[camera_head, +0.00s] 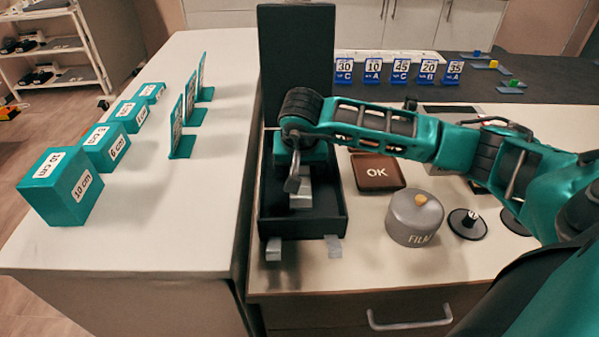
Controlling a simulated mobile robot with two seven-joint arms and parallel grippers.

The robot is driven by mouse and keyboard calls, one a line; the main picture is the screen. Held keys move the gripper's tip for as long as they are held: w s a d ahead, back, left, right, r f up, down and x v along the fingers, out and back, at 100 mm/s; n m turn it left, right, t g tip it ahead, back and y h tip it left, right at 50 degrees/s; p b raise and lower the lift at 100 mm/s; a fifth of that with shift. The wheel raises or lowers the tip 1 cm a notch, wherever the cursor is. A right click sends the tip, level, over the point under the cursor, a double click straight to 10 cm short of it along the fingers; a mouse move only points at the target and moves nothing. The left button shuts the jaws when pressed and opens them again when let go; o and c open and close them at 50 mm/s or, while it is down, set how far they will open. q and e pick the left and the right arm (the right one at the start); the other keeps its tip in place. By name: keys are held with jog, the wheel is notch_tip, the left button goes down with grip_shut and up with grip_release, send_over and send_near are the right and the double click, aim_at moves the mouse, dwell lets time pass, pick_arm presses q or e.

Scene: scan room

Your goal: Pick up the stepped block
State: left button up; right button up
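A light grey metal block (301,199), seemingly the stepped block, lies in the open black case (335,212). Its upper part is hidden by my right gripper, so its steps cannot be made out. My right arm reaches in from the right, with its wrist above the case. My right gripper (295,182) points down into the case at the block. The fingers overlap the block in this view, and I cannot tell whether they are closed on it. My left gripper is not in view.
The case's lid (296,65) stands upright behind. Teal labelled cubes (62,187) and upright plates (178,130) stand on the left table.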

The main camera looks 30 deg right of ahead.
jog(key=shift+r, duration=0.1)
grip_shut()
dwell(0.6)
